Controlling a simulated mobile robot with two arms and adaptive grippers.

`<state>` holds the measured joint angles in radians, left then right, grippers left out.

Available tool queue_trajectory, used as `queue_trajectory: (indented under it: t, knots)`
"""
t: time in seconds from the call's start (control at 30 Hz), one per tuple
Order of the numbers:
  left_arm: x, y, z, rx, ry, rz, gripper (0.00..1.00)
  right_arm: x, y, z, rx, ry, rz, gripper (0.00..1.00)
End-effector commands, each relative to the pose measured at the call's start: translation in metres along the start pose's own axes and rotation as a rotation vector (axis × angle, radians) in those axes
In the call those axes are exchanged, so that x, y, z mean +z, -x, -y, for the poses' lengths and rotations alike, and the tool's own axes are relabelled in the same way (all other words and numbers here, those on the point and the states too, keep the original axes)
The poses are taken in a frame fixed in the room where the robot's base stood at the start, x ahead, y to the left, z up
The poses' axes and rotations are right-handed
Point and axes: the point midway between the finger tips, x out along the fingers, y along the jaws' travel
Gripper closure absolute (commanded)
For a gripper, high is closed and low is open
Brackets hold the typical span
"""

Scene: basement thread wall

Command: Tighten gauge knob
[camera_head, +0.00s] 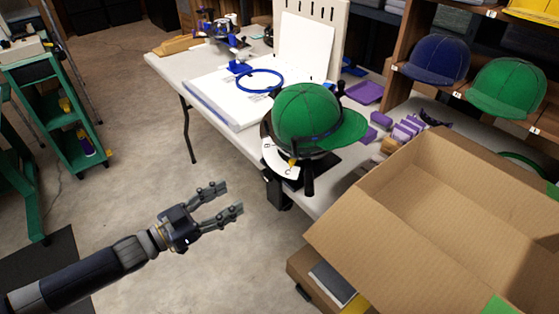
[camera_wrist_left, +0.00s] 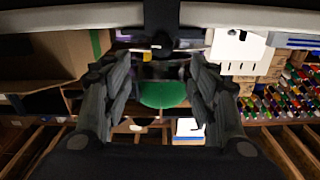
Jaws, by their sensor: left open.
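A green cap (camera_head: 303,112) sits on a dark cap holder at the table's near edge. Below its brim is a white dial plate (camera_head: 280,160) with dark letters and a small yellow pointer (camera_head: 292,163). A black upright knob or handle (camera_head: 307,178) stands at the front of the holder. My left gripper (camera_head: 231,197) is open and empty, apart from the knob, to its left over the floor. In the left wrist view the green cap (camera_wrist_left: 163,94) shows between the open fingers, with a small yellow part (camera_wrist_left: 147,57) above it. My right gripper is out of view.
An open cardboard box (camera_head: 400,190) fills the right foreground. The white table (camera_head: 172,72) carries a blue ring (camera_head: 260,80), a white board (camera_head: 306,52) and purple pieces (camera_head: 408,128). Shelves with a blue cap (camera_head: 436,58) stand behind. The floor around my left gripper is clear.

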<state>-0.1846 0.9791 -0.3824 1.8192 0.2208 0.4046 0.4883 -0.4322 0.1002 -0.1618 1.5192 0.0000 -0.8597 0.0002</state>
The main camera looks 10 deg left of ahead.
Motion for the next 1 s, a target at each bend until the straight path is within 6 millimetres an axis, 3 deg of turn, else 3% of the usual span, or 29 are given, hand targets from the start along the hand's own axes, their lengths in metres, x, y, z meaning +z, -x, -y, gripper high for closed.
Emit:
queue_trajectory:
  t: [0.1, 0.27, 0.7, 1.0]
  knots:
    - [0.001, 0.0, 0.003, -0.003, 0.0, 0.011, 0.47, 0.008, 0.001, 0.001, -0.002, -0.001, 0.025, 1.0]
    - [0.002, -0.013, 0.004, -0.005, 0.0, 0.008, 0.47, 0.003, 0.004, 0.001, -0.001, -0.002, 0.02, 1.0]
    - [0.001, -0.078, 0.004, -0.003, -0.002, 0.006, 0.47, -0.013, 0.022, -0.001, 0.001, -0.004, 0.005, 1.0]
    - [0.002, -0.104, 0.003, -0.003, 0.001, 0.009, 0.47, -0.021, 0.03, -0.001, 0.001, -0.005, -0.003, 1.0]
